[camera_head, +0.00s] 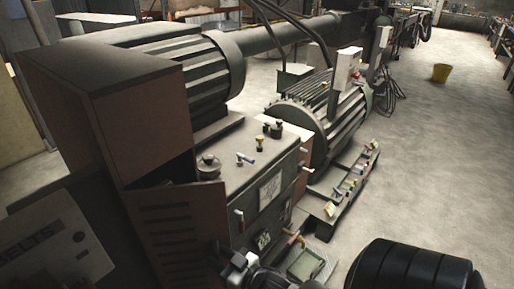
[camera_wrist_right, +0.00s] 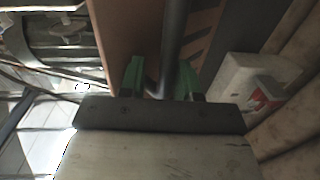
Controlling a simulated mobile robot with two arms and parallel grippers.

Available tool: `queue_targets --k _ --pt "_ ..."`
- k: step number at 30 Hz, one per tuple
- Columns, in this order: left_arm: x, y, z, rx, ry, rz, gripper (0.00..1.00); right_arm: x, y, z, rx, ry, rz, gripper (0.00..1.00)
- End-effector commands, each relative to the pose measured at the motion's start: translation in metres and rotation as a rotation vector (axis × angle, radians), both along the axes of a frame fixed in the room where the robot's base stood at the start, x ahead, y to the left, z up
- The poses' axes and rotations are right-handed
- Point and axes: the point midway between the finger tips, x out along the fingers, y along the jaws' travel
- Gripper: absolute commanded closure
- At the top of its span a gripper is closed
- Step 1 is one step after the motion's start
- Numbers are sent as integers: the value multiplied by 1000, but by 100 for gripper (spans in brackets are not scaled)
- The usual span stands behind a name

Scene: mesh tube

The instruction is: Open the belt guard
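The belt guard is a brown box (camera_head: 140,125) at the left in the head view. Its slotted door (camera_head: 175,222) stands partly open, with a dark gap above and behind its top edge. My right gripper (camera_head: 232,258) is low at the door's right edge, partly cut off by the frame bottom. In the right wrist view its two green fingertips (camera_wrist_right: 160,78) are apart, with a dark upright bar (camera_wrist_right: 172,35) between them. A brown panel with dark slots (camera_wrist_right: 203,30) shows behind the bar. Whether the fingers touch the bar is unclear. My left gripper is not in view.
A grey machine body with knobs (camera_head: 250,155) stands right of the door. Large ribbed motors (camera_head: 325,110) are behind it. A narrow tray of small items (camera_head: 345,190) and black rounded rolls (camera_head: 410,265) are at the right. Open floor (camera_head: 440,150) lies beyond.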

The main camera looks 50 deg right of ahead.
Motion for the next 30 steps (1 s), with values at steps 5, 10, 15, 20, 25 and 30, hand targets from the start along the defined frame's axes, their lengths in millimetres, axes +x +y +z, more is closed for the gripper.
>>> queue_targets --k 5,10,15,20,25,30 --pt "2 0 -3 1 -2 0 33 -34 -22 34 -10 -31 0 59" --pt "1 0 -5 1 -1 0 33 -63 -38 53 -8 -28 -1 59" --pt "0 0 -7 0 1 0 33 -81 -47 66 -6 -28 -2 59" --pt "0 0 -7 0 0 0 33 -89 -51 72 -5 -29 -1 59" --pt "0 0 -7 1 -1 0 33 -90 -52 74 -5 -30 -2 59" --pt "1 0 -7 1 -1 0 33 -90 -52 72 -5 -28 -3 67"
